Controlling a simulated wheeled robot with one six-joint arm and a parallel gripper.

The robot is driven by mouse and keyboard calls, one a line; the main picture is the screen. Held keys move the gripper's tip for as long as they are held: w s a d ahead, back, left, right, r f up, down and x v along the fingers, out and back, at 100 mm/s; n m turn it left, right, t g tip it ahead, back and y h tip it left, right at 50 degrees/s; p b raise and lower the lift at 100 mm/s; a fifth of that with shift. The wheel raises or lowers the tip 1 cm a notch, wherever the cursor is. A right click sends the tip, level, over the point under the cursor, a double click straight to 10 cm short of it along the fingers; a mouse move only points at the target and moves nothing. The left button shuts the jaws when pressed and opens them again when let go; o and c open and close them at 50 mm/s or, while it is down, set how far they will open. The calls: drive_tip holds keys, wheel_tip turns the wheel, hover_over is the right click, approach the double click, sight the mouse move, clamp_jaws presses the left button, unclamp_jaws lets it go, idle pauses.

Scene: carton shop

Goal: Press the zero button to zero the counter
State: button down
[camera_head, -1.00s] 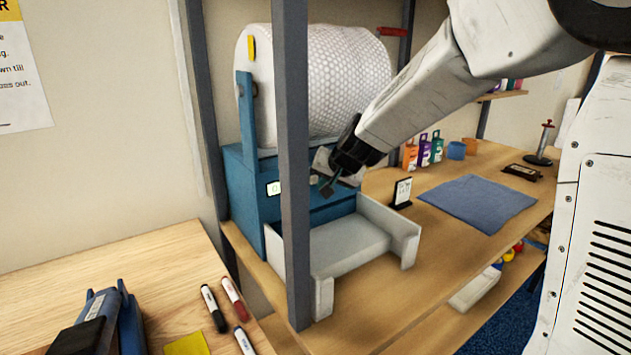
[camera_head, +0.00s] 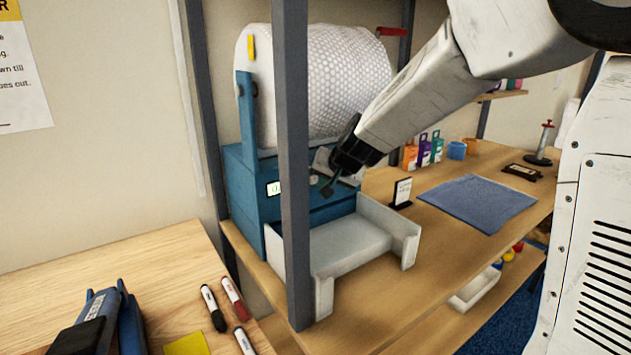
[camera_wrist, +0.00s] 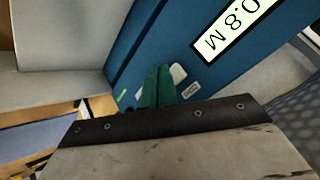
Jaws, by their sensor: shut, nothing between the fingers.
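The blue counter housing (camera_head: 240,195) stands under a big roll of bubble wrap. Its display (camera_head: 273,188) is partly hidden by a grey post in the head view. In the wrist view the display (camera_wrist: 236,28) reads 0.8 M, upside down. A pale button (camera_wrist: 178,72) sits on the blue face, beside a small label (camera_wrist: 191,89) too small to read surely. My gripper (camera_head: 326,191) is in front of the housing, to the right of the post. Its green fingers (camera_wrist: 158,84) are shut and empty, close beside the button and partly covering it; contact cannot be told.
The grey upright post (camera_head: 294,150) stands close left of my gripper. A pale grey tray (camera_head: 350,245) juts out below it. Markers lie on the near table.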

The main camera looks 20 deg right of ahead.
drive_tip(key=shift+w, duration=0.15)
drive_tip(key=shift+w+a, duration=0.1)
drive_tip(key=shift+w, duration=0.1)
drive_tip(key=shift+w+a, duration=0.15)
drive_tip(key=shift+w, duration=0.3)
idle(0.9)
drive_tip(key=shift+s, duration=0.1)
drive_tip(key=shift+s+d, duration=0.3)
drive_tip(key=shift+s, duration=0.45)
drive_tip(key=shift+s+d, duration=0.25)
drive_tip(key=shift+s, duration=0.55)
drive_tip(key=shift+s+d, duration=0.25)
drive_tip(key=shift+s, duration=0.5)
drive_tip(key=shift+s+d, duration=0.25)
drive_tip(key=shift+s, duration=0.55)
